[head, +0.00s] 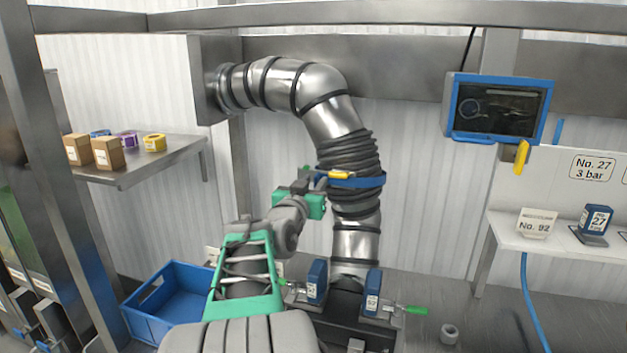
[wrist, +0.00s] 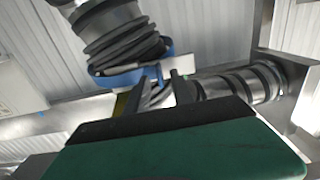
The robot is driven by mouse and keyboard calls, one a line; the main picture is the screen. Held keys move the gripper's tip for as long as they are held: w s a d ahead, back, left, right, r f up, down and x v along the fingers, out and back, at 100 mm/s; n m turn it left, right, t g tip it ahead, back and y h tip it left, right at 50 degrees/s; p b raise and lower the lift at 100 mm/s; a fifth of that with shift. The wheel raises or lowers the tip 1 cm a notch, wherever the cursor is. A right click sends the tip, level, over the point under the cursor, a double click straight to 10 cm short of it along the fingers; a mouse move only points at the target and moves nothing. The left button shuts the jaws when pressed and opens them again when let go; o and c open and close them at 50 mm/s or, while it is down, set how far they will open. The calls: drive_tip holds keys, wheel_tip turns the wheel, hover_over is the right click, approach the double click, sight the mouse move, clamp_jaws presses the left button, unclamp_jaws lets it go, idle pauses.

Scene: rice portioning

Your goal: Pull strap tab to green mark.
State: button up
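A blue strap (head: 368,182) goes around the black ribbed sleeve (head: 348,150) of the steel duct. A yellow piece (head: 342,174) sits on the strap's front; I cannot tell whether it is the tab. My gripper (head: 318,182), with a green body, is close to the strap's left side. In the wrist view the blue strap (wrist: 118,77) lies just beyond my gripper (wrist: 158,90). Its dark fingers stand apart, with greyish strips showing between them; contact is unclear. A pale plate (wrist: 182,65) beside the strap has a tiny green spot, perhaps the green mark.
A blue crate (head: 165,300) stands low at left. A shelf (head: 175,155) with boxes is at upper left. Blue blocks (head: 317,281) and a green-handled clamp (head: 415,310) are at the duct's base. A screen (head: 497,107) hangs at right.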

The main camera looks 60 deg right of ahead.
drive_tip(key=shift+d, duration=0.2)
clamp_jaws()
drive_tip(key=shift+w, duration=0.1)
idle(1.2)
